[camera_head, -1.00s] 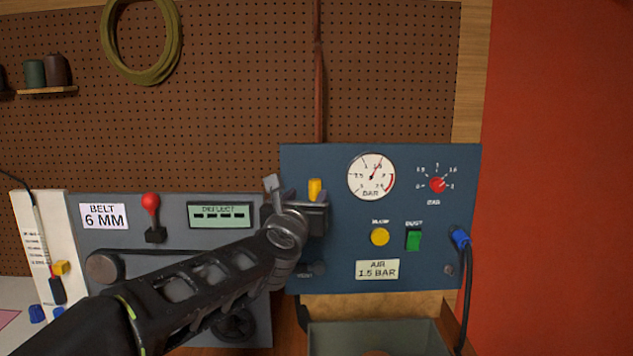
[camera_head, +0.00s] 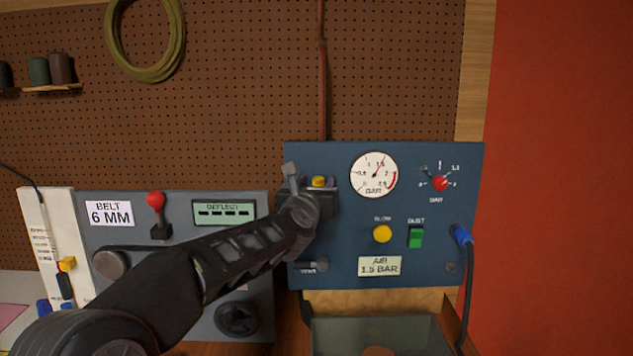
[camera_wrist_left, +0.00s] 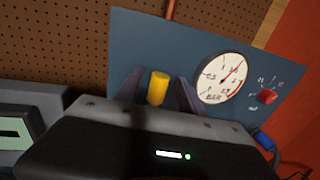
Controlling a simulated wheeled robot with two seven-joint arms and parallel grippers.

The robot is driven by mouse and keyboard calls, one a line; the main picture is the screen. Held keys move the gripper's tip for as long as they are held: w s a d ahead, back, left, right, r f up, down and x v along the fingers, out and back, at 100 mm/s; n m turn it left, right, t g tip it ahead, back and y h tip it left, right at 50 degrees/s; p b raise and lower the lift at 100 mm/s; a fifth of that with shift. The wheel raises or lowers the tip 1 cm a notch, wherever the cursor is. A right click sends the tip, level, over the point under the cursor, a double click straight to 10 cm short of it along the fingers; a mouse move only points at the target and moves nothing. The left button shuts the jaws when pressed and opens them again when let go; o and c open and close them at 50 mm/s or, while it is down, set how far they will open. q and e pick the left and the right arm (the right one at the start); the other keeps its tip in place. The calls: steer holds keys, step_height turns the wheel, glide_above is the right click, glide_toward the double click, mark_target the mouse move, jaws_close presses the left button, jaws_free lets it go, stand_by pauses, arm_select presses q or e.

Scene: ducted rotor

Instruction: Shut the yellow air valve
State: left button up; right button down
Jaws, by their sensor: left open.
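The yellow air valve (camera_head: 318,181) is on the upper left of the blue air panel. Only the top of its yellow handle shows in the head view; my gripper hides the rest. In the left wrist view the handle (camera_wrist_left: 158,87) looks like an upright yellow stub. My left gripper (camera_head: 312,182) is open at the valve. In the left wrist view its two dark fingers (camera_wrist_left: 159,92) stand on either side of the handle, with gaps showing. I cannot tell how deep the handle sits between them. My right gripper is not in view.
The blue panel (camera_head: 347,230) also carries a round gauge (camera_head: 374,174), a red knob (camera_head: 440,184), a yellow button (camera_head: 382,233) and a green switch (camera_head: 416,237). A grey belt panel (camera_head: 180,265) with a red-topped lever (camera_head: 157,201) stands to the left. A tray (camera_head: 330,325) lies below.

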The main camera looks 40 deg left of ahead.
arm_select(q)
jaws_close()
stand_by(0.5)
stand_by(1.0)
